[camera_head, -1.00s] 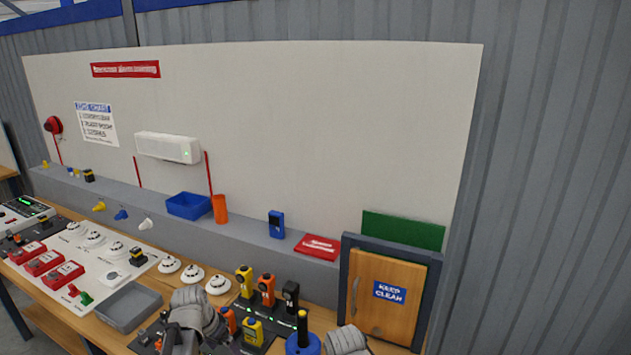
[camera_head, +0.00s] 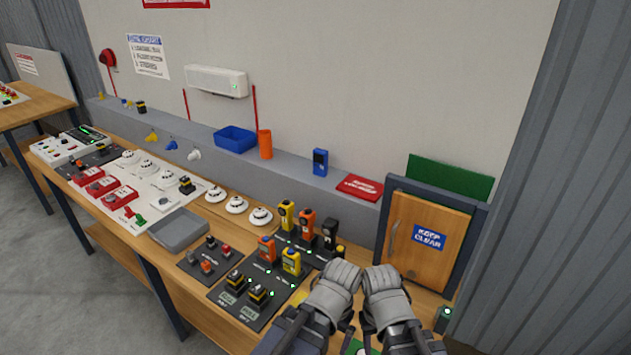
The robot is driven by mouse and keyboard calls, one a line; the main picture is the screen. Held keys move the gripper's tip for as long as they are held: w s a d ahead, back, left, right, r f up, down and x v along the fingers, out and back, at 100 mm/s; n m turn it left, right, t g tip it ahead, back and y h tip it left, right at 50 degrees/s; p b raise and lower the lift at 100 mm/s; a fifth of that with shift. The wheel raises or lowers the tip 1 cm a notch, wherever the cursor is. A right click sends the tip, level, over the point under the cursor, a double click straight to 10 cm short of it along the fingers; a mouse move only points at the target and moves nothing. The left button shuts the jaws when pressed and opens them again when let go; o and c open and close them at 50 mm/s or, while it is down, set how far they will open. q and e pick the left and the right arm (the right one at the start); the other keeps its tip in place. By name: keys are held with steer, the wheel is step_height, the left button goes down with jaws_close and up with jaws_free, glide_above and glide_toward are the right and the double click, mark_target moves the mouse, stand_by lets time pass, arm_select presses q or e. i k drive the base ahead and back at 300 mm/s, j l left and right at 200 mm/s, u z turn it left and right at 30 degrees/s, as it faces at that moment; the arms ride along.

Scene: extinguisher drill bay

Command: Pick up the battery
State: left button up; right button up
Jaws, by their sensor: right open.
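Two small black-and-yellow blocks that look like batteries stand in a dark dock (camera_head: 222,298) at the bench front, a left battery (camera_head: 235,280) and a right battery (camera_head: 259,294). A similar block (camera_head: 186,184) is on the white panel, and another (camera_head: 141,107) stands on the grey ledge. I cannot tell which one is meant. My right gripper (camera_head: 380,275) is open, with nothing visible in it, over the bench to the right of the dock. My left gripper (camera_head: 343,275) is beside it, nearer the dock; its jaw opening is not clear. Neither visibly touches a battery.
Yellow, orange and black handheld devices (camera_head: 307,222) stand upright behind the dock. A grey tray (camera_head: 180,230) and white detectors (camera_head: 236,204) lie left. A small wooden door (camera_head: 412,238) in a dark frame stands behind my grippers. Open floor (camera_head: 90,310) is at lower left.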

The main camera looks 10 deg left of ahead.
mark_target(258, 294)
steer(key=j+u, duration=0.15)
steer(key=i+j+u, duration=0.1)
steer(key=j, duration=0.25)
steer(key=i+j, duration=0.1)
steer(key=j, duration=0.15)
steer(key=i+j, duration=0.1)
steer(key=j, duration=0.15)
steer(key=k+j+z, duration=0.4)
steer(key=j, duration=0.2)
steer(key=i, duration=0.05)
